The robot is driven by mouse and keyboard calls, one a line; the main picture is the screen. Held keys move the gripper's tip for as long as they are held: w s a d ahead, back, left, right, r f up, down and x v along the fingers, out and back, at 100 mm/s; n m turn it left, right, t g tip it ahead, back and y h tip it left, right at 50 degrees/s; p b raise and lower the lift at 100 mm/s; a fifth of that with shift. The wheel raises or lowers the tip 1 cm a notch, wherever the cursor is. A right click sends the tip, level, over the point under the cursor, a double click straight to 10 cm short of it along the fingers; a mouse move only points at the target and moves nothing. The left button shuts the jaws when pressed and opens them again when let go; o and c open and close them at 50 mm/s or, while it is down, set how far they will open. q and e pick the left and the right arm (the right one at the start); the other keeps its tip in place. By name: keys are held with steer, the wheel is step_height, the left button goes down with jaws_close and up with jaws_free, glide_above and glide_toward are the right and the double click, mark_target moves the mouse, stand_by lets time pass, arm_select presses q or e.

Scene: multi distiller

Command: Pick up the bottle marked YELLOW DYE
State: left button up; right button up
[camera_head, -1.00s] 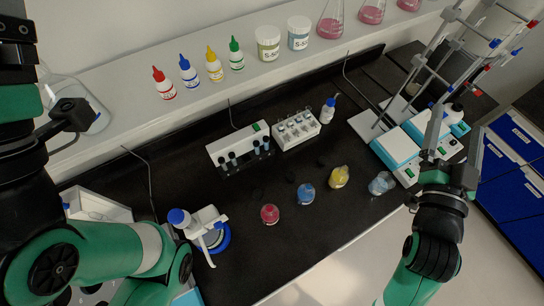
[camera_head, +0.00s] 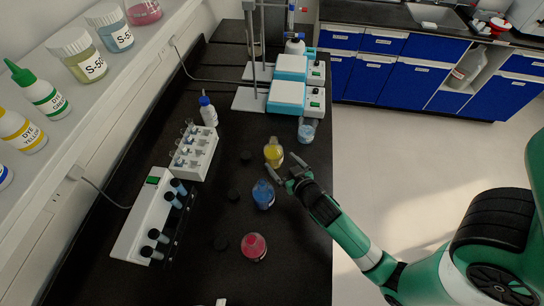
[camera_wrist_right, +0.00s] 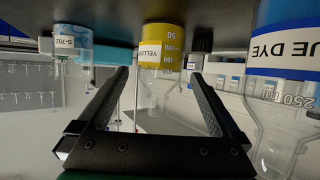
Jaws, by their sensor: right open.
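A glass bottle with yellow liquid (camera_head: 273,152) stands on the black bench. Its label shows upside down in the right wrist view, where the bottle (camera_wrist_right: 162,48) reads "YELLOW", the rest being cut off. My right gripper (camera_head: 286,167) is beside it at its near right side, open and empty. In the wrist view the bottle lies between the two spread fingers (camera_wrist_right: 160,98), beyond their tips. A small dropper bottle marked DYE YELLOW (camera_head: 22,132) stands on the shelf at the left. My left gripper is not in view.
A blue dye bottle (camera_head: 263,194) stands close to my right gripper. A red bottle (camera_head: 254,247) and a pale blue one (camera_head: 306,131) are on the same bench. A tube rack (camera_head: 194,155) and small black caps lie left of them. The floor on the right is clear.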

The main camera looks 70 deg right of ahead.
mark_target(278, 159)
steer(key=b+x, duration=0.1)
steer(key=x, duration=0.4)
steer(key=shift+a+r, duration=0.1)
steer(key=shift+r, duration=0.05)
steer(key=b+x, duration=0.1)
steer(key=x, duration=0.4)
steer(key=shift+w+b, duration=0.15)
steer(key=shift+b, duration=0.15)
steer(key=shift+c, duration=0.2)
jaws_close()
